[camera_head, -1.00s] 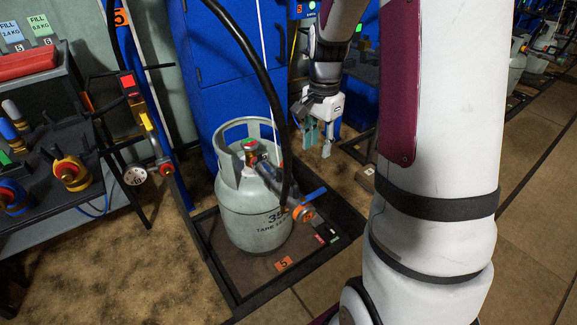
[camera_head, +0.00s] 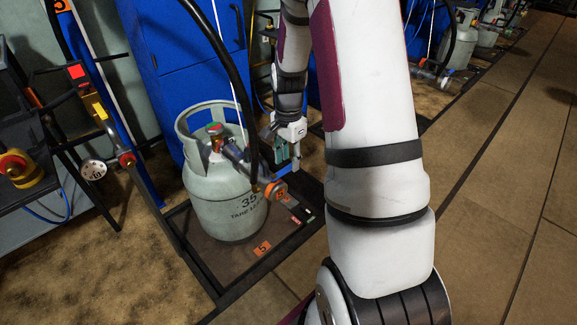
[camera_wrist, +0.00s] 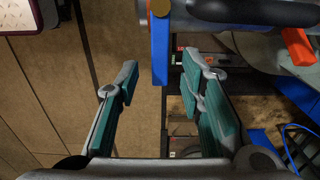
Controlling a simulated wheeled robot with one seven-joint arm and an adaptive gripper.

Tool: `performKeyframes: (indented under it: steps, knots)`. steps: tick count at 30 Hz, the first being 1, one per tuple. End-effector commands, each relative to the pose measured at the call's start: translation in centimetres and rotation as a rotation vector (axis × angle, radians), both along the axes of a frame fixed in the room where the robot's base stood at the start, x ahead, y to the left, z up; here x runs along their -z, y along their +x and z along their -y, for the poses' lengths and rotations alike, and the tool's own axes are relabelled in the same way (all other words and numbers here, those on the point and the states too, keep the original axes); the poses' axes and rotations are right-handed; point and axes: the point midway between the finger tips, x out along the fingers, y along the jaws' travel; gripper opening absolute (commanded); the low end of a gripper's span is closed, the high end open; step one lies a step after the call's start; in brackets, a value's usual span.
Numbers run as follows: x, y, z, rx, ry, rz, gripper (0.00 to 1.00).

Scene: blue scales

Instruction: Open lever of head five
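The filling head, a grey body with an orange round end (camera_head: 274,194), is mounted on the grey gas cylinder (camera_head: 228,205), which stands on the scale marked 5. My gripper (camera_head: 283,150) is just above and right of the head, fingers pointing down. Clear space shows on both sides, and I see no contact.
A black hose (camera_head: 222,55) hangs down beside the cylinder. The scale's black frame (camera_head: 181,240) surrounds it, with an orange 5 tag (camera_head: 262,248). A blue cabinet (camera_head: 180,75) stands behind. Open floor lies right.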

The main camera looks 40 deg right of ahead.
Motion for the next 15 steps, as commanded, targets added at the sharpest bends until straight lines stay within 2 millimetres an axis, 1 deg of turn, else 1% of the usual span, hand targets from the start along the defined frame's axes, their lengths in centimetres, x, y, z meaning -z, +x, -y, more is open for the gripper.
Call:
performKeyframes:
  steps: [1, 4, 14, 15]
  knots:
    - [0.69, -0.03, 0.00, 0.000, 0.001, -0.001, 0.35]
    - [1.22, -0.02, -0.01, 0.001, 0.000, 0.000, 0.35]
    - [1.41, -0.02, -0.01, 0.001, 0.000, 0.000, 0.35]
    - [1.41, -0.02, -0.01, 0.001, 0.000, 0.000, 0.28]
